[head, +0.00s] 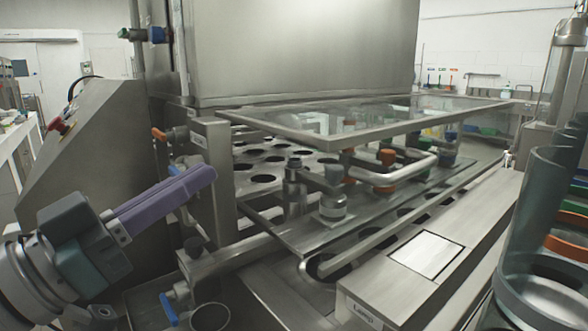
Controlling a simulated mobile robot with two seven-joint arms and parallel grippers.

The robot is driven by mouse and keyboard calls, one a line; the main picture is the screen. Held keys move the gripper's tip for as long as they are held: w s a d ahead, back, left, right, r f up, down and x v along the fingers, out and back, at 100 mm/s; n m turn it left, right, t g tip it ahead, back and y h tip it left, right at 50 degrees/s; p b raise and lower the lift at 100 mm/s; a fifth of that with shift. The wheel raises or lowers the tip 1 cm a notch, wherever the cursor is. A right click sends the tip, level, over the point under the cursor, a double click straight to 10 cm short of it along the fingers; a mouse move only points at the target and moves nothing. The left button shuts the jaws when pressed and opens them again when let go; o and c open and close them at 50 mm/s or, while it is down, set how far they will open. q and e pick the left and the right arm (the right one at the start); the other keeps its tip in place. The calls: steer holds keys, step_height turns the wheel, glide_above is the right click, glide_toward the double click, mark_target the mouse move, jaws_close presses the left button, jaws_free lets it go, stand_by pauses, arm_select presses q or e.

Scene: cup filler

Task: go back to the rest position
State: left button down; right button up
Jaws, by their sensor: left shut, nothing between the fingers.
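My left gripper (196,180) comes in from the lower left. Its purple fingers lie together with nothing between them, pointing up and to the right. It is in front of the cup filler's metal frame, beside the post (212,165) with an orange knob. I cannot tell whether it touches the machine. The cup filler (300,60) fills the middle of the view. My right gripper is not in view.
A clear guard panel (345,108) covers a plate with round holes (262,158). A metal ledge (440,235) runs along the front right. Transparent tubes (545,230) stand close at the right edge. A slanted control box (95,150) with a red button (60,126) stands at the left.

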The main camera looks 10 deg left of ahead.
arm_select(q)
steer(key=s+a+f+n+g+y+p, duration=0.4)
steer(key=s+f+n+y, duration=0.4)
steer(key=y, duration=0.4)
steer(key=s+f+m+g, duration=0.2)
steer(key=s+f+g, duration=0.2)
steer(key=s+g, duration=0.8)
steer(key=s+r+t+p, duration=0.1)
steer(key=s+r+p, duration=0.1)
steer(key=r+p, duration=1.7)
steer(key=s+r+t+p, duration=0.1)
steer(key=s+r+p, duration=0.1)
steer(key=r+p, duration=1.7)
steer(key=shift+t+y+p, duration=0.3)
steer(key=shift+p, duration=0.1)
steer(key=shift+d, duration=0.1)
